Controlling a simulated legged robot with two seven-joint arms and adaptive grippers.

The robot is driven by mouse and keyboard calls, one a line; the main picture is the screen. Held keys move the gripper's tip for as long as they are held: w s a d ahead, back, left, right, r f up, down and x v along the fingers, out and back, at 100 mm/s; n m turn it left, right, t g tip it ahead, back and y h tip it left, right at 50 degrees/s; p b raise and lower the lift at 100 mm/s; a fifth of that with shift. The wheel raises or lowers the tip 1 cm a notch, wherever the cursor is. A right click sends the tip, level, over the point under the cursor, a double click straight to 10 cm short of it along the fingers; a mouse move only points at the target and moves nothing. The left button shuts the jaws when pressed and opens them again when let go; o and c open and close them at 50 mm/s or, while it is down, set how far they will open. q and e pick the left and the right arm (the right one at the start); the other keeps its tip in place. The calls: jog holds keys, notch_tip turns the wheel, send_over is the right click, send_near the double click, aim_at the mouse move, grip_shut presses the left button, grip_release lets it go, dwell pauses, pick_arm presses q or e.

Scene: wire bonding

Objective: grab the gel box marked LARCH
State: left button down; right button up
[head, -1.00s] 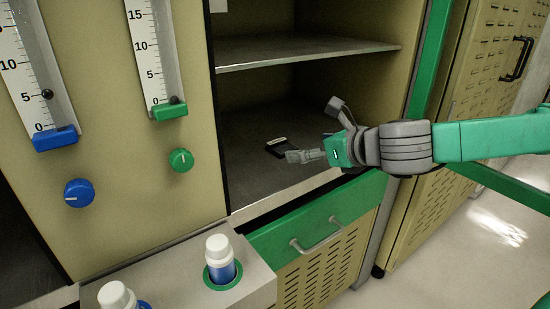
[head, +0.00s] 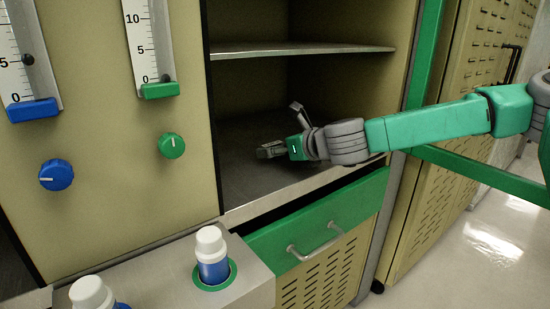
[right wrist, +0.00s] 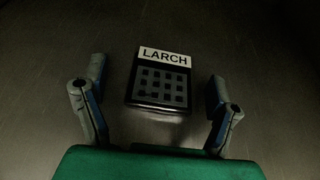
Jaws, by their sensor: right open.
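The gel box marked LARCH (right wrist: 160,82) is a flat dark box with a white label strip and a grid of small dark squares. It lies on the floor of the open cabinet compartment. In the right wrist view it sits between the two spread fingers of my right gripper (head: 278,130), touching neither, slightly nearer the left finger. My right gripper is open and empty, low inside the compartment. In the head view the box is hidden or cannot be told apart from the finger. My left gripper is not in view.
A metal shelf (head: 300,51) spans the compartment above my gripper. A green drawer (head: 320,215) is below its front edge. To the left are a panel with blue (head: 56,175) and green (head: 172,145) knobs, and white-capped bottles (head: 211,258) on a ledge.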

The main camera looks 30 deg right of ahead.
jog(key=shift+w+d+f, duration=0.15)
jog(key=shift+w+f, duration=0.2)
jog(key=shift+w, duration=0.25)
jog(key=shift+w+d, duration=0.1)
jog(key=shift+d, duration=0.2)
jog(key=shift+a, duration=0.35)
jog(key=c, duration=1.1)
jog(key=shift+a+r, duration=0.1)
jog(key=shift+c, duration=0.9)
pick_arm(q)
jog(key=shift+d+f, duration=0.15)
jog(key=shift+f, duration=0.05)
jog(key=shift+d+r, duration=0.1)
pick_arm(e)
jog(key=shift+d, duration=0.25)
